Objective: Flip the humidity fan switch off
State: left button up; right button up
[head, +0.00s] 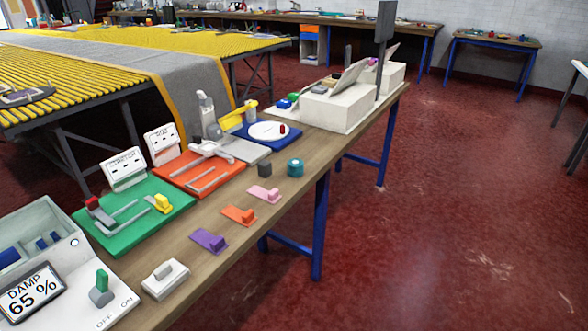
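The humidity fan switch (101,289) is at the lower left of the head view. It has a green handle on a grey round base, on a white panel (124,309) marked OFF and ON. The handle stands nearly upright in the picture; I cannot tell clearly which label it leans toward. Beside it is a display (31,297) reading DAMP 65 %. Neither of my grippers is in view.
A green board (123,241) lies behind the switch. The red floor (440,230) at the right is clear.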

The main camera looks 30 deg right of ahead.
aim_at(102, 277)
jog(key=u, duration=2.35)
jog(key=k, duration=0.65)
jog(key=z, duration=0.9)
